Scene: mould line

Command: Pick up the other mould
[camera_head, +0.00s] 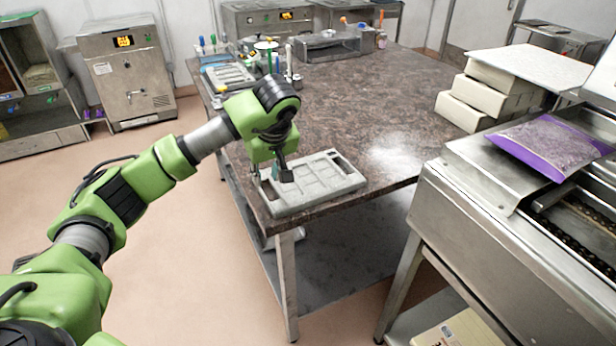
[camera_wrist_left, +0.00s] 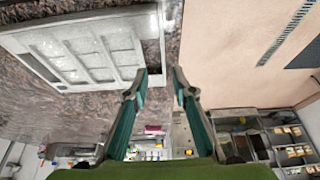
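A grey rectangular mould (camera_head: 335,181) with several shallow compartments lies flat on the near left corner of the stone-topped table. The mould also shows in the left wrist view (camera_wrist_left: 85,52). My left gripper (camera_head: 271,174) points down at the mould's left end. In the left wrist view the two fingers (camera_wrist_left: 161,74) are apart with nothing between them gripped, close to the mould's edge and the table's edge. I cannot tell whether they touch the mould. A second, similar mould (camera_head: 230,77) lies at the table's far left end. My right gripper is not in view.
The stone table (camera_head: 370,110) is clear in the middle. Bottles and tools (camera_head: 268,50) stand at its far left. White boxes (camera_head: 485,95) are stacked at the right. A steel machine with a purple bag (camera_head: 550,145) stands close to the table's right side.

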